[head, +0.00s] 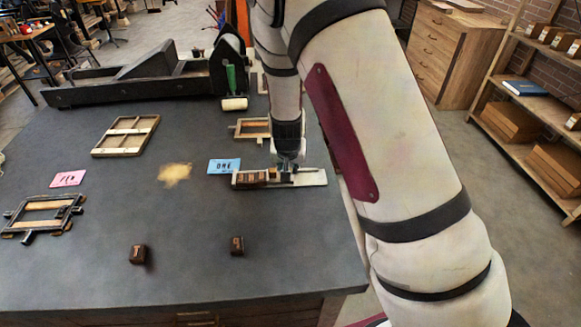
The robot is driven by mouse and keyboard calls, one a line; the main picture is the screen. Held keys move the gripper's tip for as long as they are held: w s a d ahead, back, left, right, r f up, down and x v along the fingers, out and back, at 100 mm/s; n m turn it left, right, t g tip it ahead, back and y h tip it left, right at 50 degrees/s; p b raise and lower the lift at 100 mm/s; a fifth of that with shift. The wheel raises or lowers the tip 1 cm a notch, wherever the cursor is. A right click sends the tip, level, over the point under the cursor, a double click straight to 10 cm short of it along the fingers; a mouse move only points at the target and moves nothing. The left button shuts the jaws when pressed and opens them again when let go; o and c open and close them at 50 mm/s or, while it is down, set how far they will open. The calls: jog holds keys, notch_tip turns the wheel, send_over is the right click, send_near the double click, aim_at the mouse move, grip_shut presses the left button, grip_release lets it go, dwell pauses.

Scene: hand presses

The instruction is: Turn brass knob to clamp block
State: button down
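My gripper (287,164) points down over a narrow pale tray (312,179) near the table's right side. Its fingers are small here and I cannot tell whether they are open or shut, or whether they touch anything. Several brown blocks (256,177) stand in a row in the left part of the tray, left of the fingers. The right part of the tray is bare. I cannot make out a brass knob; it may be hidden by the gripper or too small to see.
A blue card (224,166) lies just behind the tray. Two loose dark blocks (138,254) (237,245) sit at the front. A wooden frame (126,136), a dark-edged frame (42,216), a pink card (67,179) and a large black press (150,75) occupy the left and back.

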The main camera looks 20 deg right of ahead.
jog(key=shift+a+m+h+p, duration=0.15)
jog(key=shift+m+h+p, duration=0.25)
jog(key=shift+m, duration=0.7)
jog(key=c, duration=1.5)
grip_release()
jog(key=shift+o, duration=0.2)
jog(key=v, duration=0.8)
jog(key=shift+w, duration=0.2)
jog(key=shift+g, duration=0.3)
